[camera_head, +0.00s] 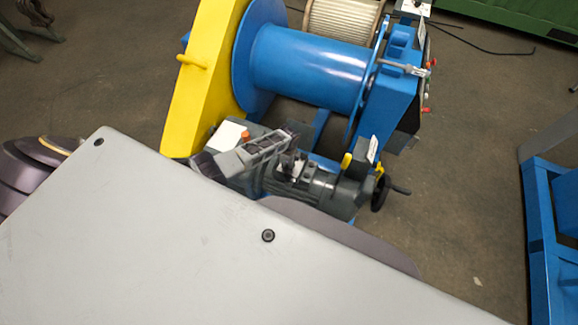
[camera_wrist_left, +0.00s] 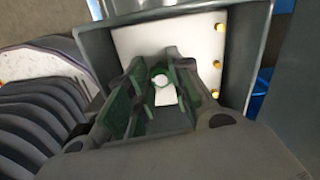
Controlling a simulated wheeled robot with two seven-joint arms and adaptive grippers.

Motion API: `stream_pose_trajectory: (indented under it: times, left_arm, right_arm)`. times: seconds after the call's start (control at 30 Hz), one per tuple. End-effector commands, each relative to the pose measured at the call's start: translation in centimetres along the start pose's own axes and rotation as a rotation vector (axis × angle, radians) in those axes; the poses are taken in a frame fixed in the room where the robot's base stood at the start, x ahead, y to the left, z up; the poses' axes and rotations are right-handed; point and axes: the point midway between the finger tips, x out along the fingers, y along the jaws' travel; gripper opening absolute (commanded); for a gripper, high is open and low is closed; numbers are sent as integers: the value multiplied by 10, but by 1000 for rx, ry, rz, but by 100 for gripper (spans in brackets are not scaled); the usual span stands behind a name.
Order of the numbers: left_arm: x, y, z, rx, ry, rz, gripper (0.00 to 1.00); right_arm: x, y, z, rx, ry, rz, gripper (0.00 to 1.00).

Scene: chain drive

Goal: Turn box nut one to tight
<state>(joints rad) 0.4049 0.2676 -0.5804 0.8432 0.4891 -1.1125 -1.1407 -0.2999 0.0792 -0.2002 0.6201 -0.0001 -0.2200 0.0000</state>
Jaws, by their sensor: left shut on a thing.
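My left gripper (camera_head: 288,148) reaches in from the left over the dark grey gear and motor unit (camera_head: 330,188) below the blue drum. In the left wrist view its two ridged fingers (camera_wrist_left: 158,72) point into a dark grey open box (camera_wrist_left: 254,50) with a white back plate (camera_wrist_left: 190,45). The fingers are shut on a small round part between their tips; its shape is mostly hidden, so I cannot tell which nut it is. Several yellow nuts (camera_wrist_left: 220,28) stand in a column along the plate's right side, apart from the fingers. My right gripper is not in view.
A yellow guard (camera_head: 205,65) with a handle stands left of the blue drum (camera_head: 310,68). A black handwheel (camera_head: 380,192) sticks out right of the unit. A blue frame (camera_head: 545,240) stands at the right. Floor between them is clear. My own grey arm link covers the lower foreground.

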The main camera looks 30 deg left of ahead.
Motion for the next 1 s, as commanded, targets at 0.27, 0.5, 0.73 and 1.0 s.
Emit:
stream_pose_trajectory:
  times: [0.27,0.5,0.73,1.0]
  left_arm:
    - [1,1,8,6,-12,6,0]
    - [1,0,8,5,-12,4,32]
    - [0,0,4,6,-6,1,43]
    - [-1,-1,2,7,-3,-1,43]
  right_arm:
    - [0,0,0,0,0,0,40]
    - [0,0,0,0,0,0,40]
    - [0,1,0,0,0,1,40]
    - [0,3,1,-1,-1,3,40]
